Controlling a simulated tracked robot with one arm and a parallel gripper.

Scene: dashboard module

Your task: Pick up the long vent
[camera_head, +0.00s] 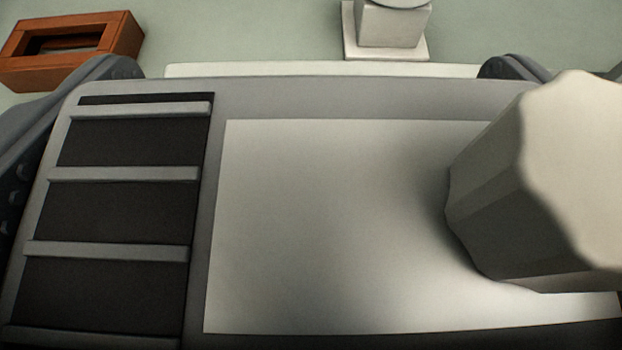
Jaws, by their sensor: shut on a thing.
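I cannot make out the long vent in this view. My gripper is not in view, so I cannot see what is between its jaws. The camera looks down on a grey deck with dark slatted openings at left and a pale flat plate in the middle, which appears to be my own base. A large off-white faceted part, which may also be mine, covers the right side and hides what is behind it.
A reddish-brown block with a rectangular opening (118,40) sits at the upper left. A whitish pedestal on a square foot (388,30) stands at the top right of centre, its top cut off. A pale strip (320,70) shows behind the deck. Grey-green floor lies between them.

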